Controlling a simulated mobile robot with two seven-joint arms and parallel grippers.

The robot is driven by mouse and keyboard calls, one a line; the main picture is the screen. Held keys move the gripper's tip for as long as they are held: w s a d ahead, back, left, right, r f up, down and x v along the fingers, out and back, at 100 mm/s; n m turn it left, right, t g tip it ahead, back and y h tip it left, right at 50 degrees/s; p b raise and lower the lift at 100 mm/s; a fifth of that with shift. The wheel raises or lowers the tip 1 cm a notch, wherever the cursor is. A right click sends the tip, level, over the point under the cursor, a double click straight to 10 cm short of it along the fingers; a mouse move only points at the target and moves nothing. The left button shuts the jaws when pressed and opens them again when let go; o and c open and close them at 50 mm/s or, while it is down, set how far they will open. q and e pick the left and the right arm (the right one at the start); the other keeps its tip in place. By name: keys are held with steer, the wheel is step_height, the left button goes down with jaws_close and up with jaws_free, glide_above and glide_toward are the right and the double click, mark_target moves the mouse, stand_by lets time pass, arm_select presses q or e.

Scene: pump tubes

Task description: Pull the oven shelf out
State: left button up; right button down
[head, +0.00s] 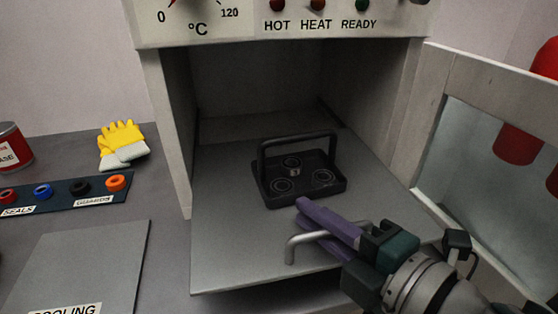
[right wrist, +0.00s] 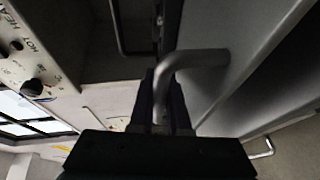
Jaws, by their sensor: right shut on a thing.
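The grey oven shelf (head: 225,225) reaches from inside the open oven (head: 180,130) out past its front opening. A bent metal handle (head: 291,248) stands at the shelf's front edge; it also shows in the right wrist view (right wrist: 205,60). My right gripper (head: 301,211), with purple fingers, is shut on this handle, with its fingertips pointing in over the shelf. A black tray with an upright handle (head: 275,196) sits on the shelf, holding round parts in its seats. My left gripper is not in view.
The oven door (head: 430,130) stands open on the right, close to my right arm. On the left counter are yellow gloves (head: 122,142), a rack of coloured seals (head: 65,194), a red can (head: 10,150) and a flat cooling plate (head: 85,265).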

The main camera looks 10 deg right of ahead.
steer(key=c, duration=1.2)
jaws_free()
steer(key=shift+o, duration=0.2)
steer(key=v, duration=1)
steer(key=shift+p, duration=0.35)
steer(key=shift+w+r, duration=0.1)
steer(key=shift+r, duration=0.05)
